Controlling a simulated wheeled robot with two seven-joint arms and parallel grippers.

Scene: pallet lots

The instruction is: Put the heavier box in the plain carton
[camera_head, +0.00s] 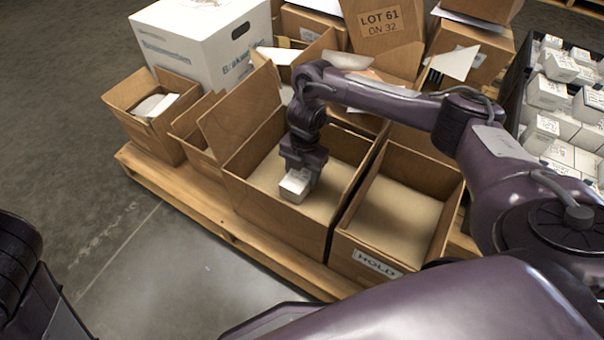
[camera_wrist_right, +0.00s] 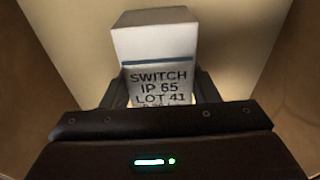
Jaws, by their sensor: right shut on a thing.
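My right gripper (camera_head: 303,170) reaches down inside an open brown carton with no label that I can see on its front (camera_head: 270,222). The gripper is shut on a small white box (camera_head: 295,186). In the right wrist view the white box (camera_wrist_right: 157,50) sits between the two fingers and reads "SWITCH IP 65 LOT 41", with a lower line partly hidden. The box is low in the carton; I cannot tell whether it touches the bottom. To its right stands an open, empty carton marked "HOLD" (camera_head: 377,262). My left gripper is not in view.
The cartons stand on a wooden pallet (camera_head: 190,205). A dark crate (camera_head: 512,90) with many small white boxes (camera_head: 560,125) is at the right. A white box (camera_head: 205,45), smaller open cartons (camera_head: 150,110) and a "LOT 61" carton (camera_head: 383,35) stand behind. Floor at the left is clear.

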